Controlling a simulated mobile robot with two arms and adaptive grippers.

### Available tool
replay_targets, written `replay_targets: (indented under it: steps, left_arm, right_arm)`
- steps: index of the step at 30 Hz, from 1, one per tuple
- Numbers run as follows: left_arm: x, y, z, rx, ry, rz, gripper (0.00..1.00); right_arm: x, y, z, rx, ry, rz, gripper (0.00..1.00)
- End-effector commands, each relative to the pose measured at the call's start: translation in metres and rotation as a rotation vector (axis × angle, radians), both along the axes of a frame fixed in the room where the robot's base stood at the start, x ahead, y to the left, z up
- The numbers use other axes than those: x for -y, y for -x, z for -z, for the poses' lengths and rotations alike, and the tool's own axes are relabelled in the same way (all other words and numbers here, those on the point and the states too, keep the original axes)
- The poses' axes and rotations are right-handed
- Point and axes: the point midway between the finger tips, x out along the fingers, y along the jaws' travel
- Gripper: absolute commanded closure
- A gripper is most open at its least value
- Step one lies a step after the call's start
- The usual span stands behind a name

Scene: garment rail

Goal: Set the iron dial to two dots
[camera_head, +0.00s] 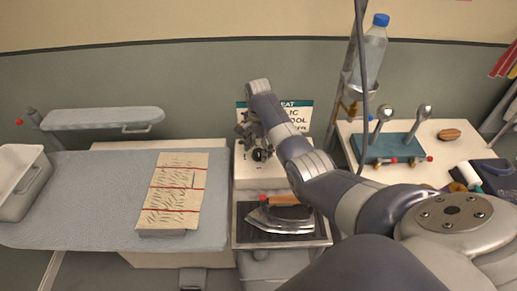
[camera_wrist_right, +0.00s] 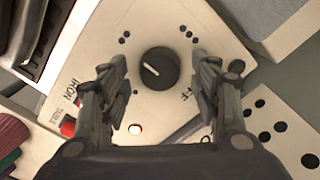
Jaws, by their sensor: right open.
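The round black iron dial (camera_wrist_right: 160,68) sits on a white control panel (camera_wrist_right: 188,12) in the right wrist view. Its pale pointer mark slants toward the upper left of that picture. Small groups of black dots are printed on the panel at the dial's upper left and upper right. My right gripper (camera_wrist_right: 159,72) is open, with one finger on each side of the dial and a visible gap to it. In the head view, the right gripper (camera_head: 254,140) is over the white control box, with the dial (camera_head: 260,155) below it. My left gripper is not in view.
The iron (camera_head: 281,217) rests on a dark plate in front of the box. A glowing lamp (camera_wrist_right: 135,129) and a red switch (camera_wrist_right: 68,127) are on the panel. An ironing board (camera_head: 110,205) with a striped cloth (camera_head: 172,190) lies left. A bottle (camera_head: 370,52) hangs behind.

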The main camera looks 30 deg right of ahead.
Motion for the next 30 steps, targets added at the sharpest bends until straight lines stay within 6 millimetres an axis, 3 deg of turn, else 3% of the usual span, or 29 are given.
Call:
replay_targets:
  steps: [15,21,30]
  left_arm:
    - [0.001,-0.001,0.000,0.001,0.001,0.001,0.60]
    - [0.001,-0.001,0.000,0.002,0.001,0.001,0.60]
    - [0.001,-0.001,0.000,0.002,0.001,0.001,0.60]
  right_arm:
    - [0.001,-0.002,-0.099,0.008,0.001,0.001,0.43]
    - [0.001,-0.001,-0.113,0.004,0.001,0.001,0.43]
    - [0.001,-0.001,-0.114,0.003,0.001,0.001,0.43]
